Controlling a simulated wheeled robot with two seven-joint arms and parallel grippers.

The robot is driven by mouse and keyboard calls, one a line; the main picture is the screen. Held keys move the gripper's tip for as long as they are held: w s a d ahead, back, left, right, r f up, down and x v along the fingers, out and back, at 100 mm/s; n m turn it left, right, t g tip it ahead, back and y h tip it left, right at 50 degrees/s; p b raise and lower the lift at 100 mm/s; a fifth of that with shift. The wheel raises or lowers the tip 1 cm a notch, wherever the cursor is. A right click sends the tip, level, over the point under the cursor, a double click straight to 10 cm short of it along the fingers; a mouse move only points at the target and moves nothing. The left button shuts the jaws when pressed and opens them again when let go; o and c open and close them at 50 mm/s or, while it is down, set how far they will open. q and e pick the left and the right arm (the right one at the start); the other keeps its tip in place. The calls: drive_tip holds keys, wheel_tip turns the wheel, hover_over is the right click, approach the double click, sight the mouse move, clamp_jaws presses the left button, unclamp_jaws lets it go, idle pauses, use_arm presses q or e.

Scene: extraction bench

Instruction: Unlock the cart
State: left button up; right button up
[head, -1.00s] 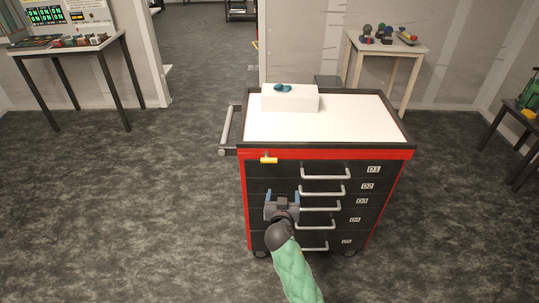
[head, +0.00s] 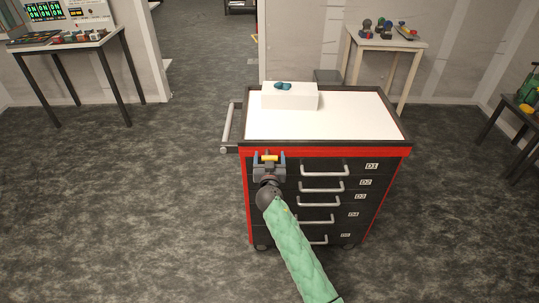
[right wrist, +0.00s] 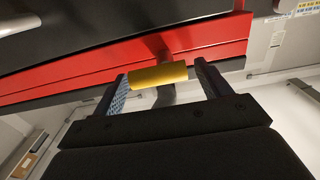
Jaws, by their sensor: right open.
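The cart (head: 398,150) is a black and red drawer cabinet with a white top, standing in front of me. A yellow lock handle (head: 268,158) sits at the upper left of its front, just under the red rim. In the right wrist view the yellow handle (right wrist: 158,75) lies crosswise between the fingertips, on a stem from the red strip. My right gripper (head: 269,159) is open, with one finger on each side of the handle; the wrist view shows the fingers (right wrist: 160,82) close to its ends. My left gripper is not in view.
A white box (head: 290,98) with teal items lies on the cart top. Drawer handles (head: 325,174) project from the front, right of my gripper. A side push bar (head: 228,125) stands out at the left. Tables stand left (head: 85,46) and back right (head: 385,41). The floor around is clear.

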drive_tip(key=shift+w, duration=0.35)
drive_tip(key=shift+c, duration=0.3)
drive_tip(key=c, duration=0.9)
